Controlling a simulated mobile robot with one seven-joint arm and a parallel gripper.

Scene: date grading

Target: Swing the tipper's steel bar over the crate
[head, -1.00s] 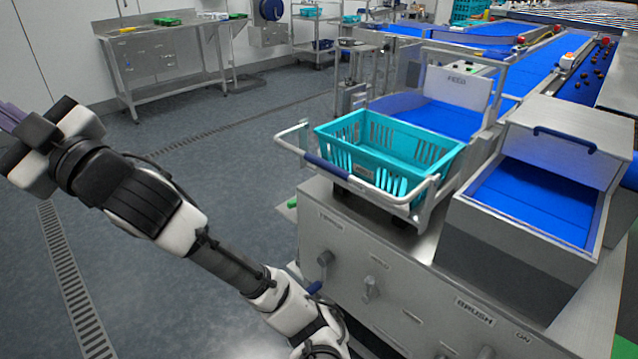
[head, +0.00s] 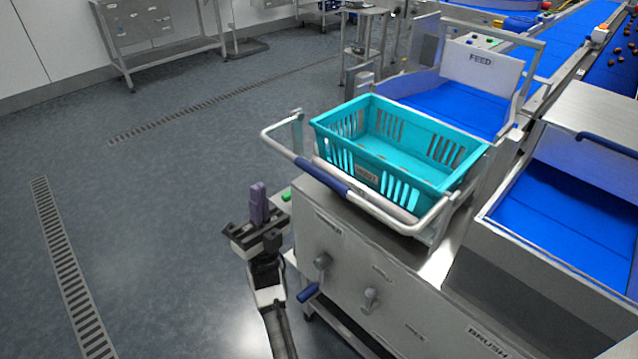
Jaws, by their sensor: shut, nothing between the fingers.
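The teal crate (head: 335,122) sits upright on the tipper at the feed end of the machine and looks empty. The tipper's steel bar (head: 400,218) runs along the crate's near side, in front of it and below its rim, not across its top. A dark blue grip sleeve (head: 322,178) covers part of the bar's left half. My gripper (head: 258,192), with purple fingers pointing up, is left of and below the bar, apart from it. Its fingers are together with nothing between them.
The steel machine front (head: 345,250) with knobs and a blue-handled lever (head: 308,292) stands just right of my arm. A blue-lined hopper (head: 570,215) is at the right. A FEED panel (head: 480,66) stands behind the crate. The floor at left is clear.

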